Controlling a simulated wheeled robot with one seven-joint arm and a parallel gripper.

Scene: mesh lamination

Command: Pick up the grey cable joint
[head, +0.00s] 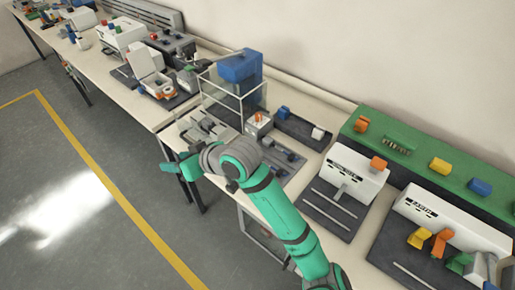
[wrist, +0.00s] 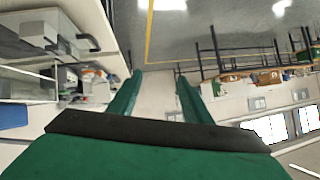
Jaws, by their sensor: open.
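My gripper (head: 176,166) is at the left end of my green arm in the head view, out past the front edge of the bench. In the wrist view its two green fingers (wrist: 158,80) are apart with nothing between them.
A clear-walled frame with a blue box (head: 239,66) stands behind the grey parts. White stations (head: 352,172) on dark boards and a long green block (head: 420,155) stand to the right. More equipment (head: 150,65) lines the bench to the left. The floor in front is clear.

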